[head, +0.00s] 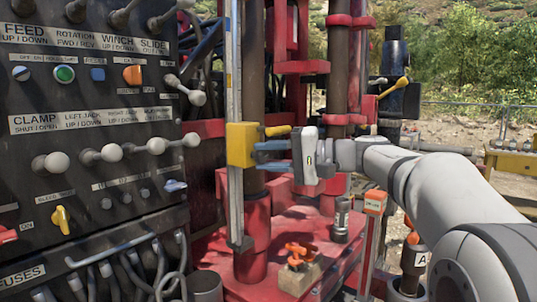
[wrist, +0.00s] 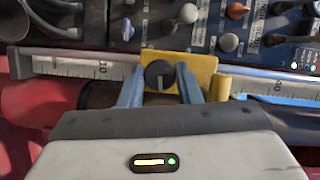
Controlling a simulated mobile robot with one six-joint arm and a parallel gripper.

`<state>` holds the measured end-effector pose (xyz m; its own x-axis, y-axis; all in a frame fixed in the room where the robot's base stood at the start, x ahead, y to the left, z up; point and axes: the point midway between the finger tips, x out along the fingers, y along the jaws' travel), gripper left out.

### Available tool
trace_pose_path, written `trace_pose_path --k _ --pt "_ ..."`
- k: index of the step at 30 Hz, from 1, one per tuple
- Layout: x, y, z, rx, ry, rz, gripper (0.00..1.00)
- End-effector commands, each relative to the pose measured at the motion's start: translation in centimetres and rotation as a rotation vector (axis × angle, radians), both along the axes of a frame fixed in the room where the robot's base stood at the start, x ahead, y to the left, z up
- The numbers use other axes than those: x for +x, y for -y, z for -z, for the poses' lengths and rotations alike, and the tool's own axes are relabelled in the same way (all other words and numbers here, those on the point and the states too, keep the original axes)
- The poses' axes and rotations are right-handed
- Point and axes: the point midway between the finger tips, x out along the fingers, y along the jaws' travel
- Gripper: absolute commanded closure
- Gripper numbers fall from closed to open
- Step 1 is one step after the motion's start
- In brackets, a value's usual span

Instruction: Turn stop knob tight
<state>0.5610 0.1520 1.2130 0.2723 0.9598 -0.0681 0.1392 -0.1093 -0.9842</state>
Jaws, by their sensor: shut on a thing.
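The stop knob (wrist: 160,75) is a round black knob with a pale line, on the front of a yellow stop block (wrist: 206,66). The pale line points down in the wrist view. My gripper (wrist: 161,88) has its two blue fingers on either side of the knob and is shut on it. In the head view the yellow block (head: 240,145) sits on an upright scale rail (head: 235,80). My gripper (head: 258,156) reaches it from the right there, with its fingertips at the block. I cannot make out the knob in the head view.
A dark control panel (head: 95,95) with several levers and knobs stands at the left. A yellow handle (head: 278,131) sticks out just above my fingers. Red rig columns stand behind. An orange clamp-like object (head: 300,252) lies on a block below my gripper.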

Motion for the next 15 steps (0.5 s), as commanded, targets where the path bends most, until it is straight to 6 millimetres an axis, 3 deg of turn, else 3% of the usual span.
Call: trace_pose_path --k 15 --pt "0.00 0.00 0.19 0.152 -0.195 0.000 0.92"
